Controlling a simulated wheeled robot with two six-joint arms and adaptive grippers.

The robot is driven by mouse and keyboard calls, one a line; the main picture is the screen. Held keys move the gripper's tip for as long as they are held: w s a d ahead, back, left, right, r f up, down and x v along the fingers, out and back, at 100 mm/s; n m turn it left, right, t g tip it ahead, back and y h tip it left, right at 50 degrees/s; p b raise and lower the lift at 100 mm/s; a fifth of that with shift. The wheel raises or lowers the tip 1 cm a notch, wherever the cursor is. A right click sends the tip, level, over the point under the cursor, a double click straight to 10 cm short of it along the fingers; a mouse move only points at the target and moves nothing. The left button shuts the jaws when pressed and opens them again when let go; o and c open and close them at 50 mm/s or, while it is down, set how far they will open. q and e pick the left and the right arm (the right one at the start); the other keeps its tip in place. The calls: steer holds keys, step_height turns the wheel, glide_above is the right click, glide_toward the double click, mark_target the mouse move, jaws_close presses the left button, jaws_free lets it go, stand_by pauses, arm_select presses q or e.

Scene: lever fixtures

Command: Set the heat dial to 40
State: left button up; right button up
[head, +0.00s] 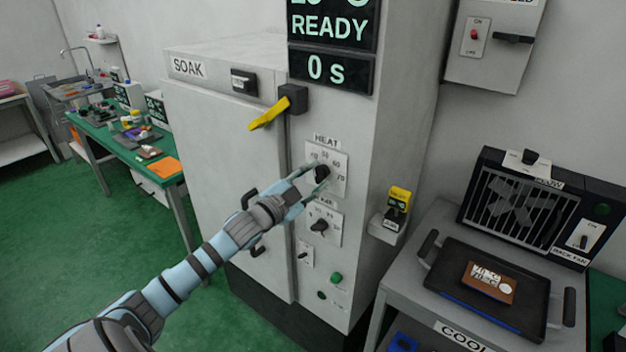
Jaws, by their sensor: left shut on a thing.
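The heat dial (322,174) is a dark knob on a pale plate labelled HEAT (338,160), on the front of the grey oven cabinet (230,130). Marks such as 50, 60 and 70 show around it. My left gripper (316,178) reaches in from the lower left and is shut on the heat dial. Its fingers cover part of the knob and the scale's left side, so I cannot tell the exact setting. The display (331,45) above reads READY and 0 s; its top line is cut off. My right gripper is not in view.
A yellow door lever (270,113) sits above left of the dial. A second dial (319,225) and a green button (336,278) lie below. A cart at right holds a black tray (450,262) and a rack fan (530,205). A green bench (115,145) stands at far left.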

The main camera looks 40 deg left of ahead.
arm_select(q)
steer(key=shift+r, duration=0.1)
steer(key=o, duration=1)
steer(key=shift+o, duration=0.8)
steer(key=shift+w+a+f, duration=0.15)
steer(key=shift+w+f, duration=0.05)
steer(key=shift+w, duration=0.05)
step_height(320, 180, up, 10)
